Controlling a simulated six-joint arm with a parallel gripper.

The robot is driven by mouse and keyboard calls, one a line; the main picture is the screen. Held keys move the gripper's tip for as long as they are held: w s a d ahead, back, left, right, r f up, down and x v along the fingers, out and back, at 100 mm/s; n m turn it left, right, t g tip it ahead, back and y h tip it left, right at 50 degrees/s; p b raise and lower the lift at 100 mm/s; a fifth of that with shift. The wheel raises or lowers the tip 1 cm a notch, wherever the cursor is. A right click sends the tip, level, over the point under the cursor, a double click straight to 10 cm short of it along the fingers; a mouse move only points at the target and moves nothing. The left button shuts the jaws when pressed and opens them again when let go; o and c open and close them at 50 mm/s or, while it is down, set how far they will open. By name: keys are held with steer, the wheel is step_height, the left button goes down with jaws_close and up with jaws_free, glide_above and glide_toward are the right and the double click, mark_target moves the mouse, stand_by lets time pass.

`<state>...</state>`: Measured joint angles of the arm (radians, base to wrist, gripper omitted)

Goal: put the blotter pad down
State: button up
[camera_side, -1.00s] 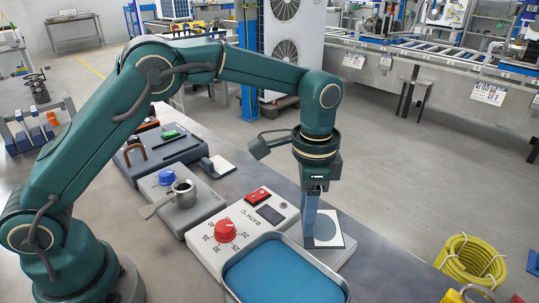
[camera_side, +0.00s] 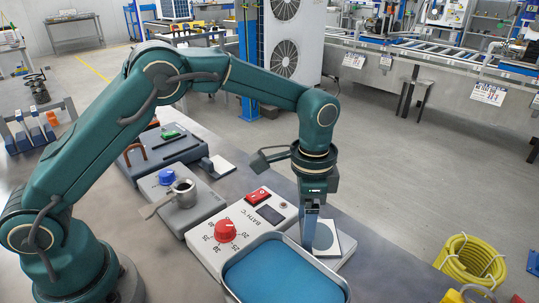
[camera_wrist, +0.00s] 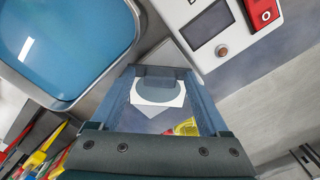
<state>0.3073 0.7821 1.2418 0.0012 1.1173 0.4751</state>
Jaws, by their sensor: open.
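A flat white square with a blue-grey disc (camera_side: 323,238), which looks like the blotter pad, is at the right end of the white bath unit. It also shows between my fingers in the wrist view (camera_wrist: 158,95), with a paler square corner beyond it. My gripper (camera_side: 308,246) points down over its left part, and the fingers hide that part. In the wrist view the fingers (camera_wrist: 162,78) are apart, with a dark grey block between their tips. I cannot tell whether this block belongs to the pad, or whether the fingers touch the pad.
The white bath unit (camera_side: 210,256) with a red knob (camera_side: 225,231) is left of my gripper. A blue-filled tray (camera_side: 275,275) stands in front. A grey block with a metal cup (camera_side: 184,193) and a dark tray (camera_side: 165,149) lie farther left. Yellow hose (camera_side: 470,262) is right, off the bench.

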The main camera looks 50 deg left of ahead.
steer(key=s+a+r+n+t, duration=0.1)
steer(key=a+r, duration=0.1)
steer(key=r, duration=0.6)
steer(key=s+a+r+n+t, duration=0.1)
steer(key=s+a+r, duration=0.1)
steer(key=r, duration=0.7)
steer(key=s+a+f+n+t, duration=0.1)
steer(key=s+a+f+n, duration=0.1)
steer(key=s, duration=0.5)
steer(key=s+a+f+n+t, duration=0.2)
steer(key=s+a+f+n, duration=0.1)
steer(key=s, duration=0.4)
steer(key=shift+s+a+f+n+t, duration=0.15)
steer(key=shift+a+f+n+t, duration=0.15)
steer(key=shift+a+n, duration=0.65)
steer(key=shift+d, duration=0.1)
